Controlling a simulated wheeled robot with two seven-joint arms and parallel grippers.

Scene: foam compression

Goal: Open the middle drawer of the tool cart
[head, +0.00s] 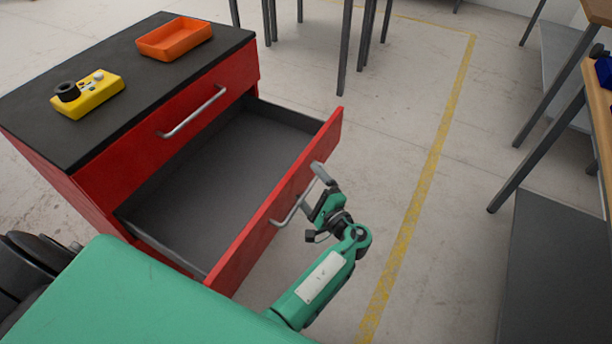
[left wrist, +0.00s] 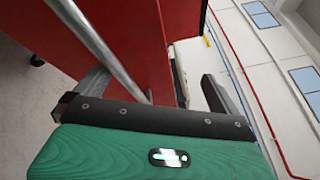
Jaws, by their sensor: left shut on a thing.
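The red tool cart (head: 225,92) stands at the left with a black top. Its upper drawer is closed and has a silver handle (head: 192,112). The drawer below it, the middle drawer (head: 228,165), is pulled well out, and its grey inside looks empty. My left gripper (head: 318,182) is at this drawer's red front, shut on its silver handle (head: 290,208). In the left wrist view the handle bar (left wrist: 103,48) runs between the fingers of the left gripper (left wrist: 150,95), beside a red panel. My right gripper is not in view.
An orange tray (head: 174,40) and a yellow device (head: 88,94) with a black knob lie on the cart top. Table legs stand behind. A workbench (head: 570,80) is at the right. The floor around the yellow line (head: 425,185) is clear.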

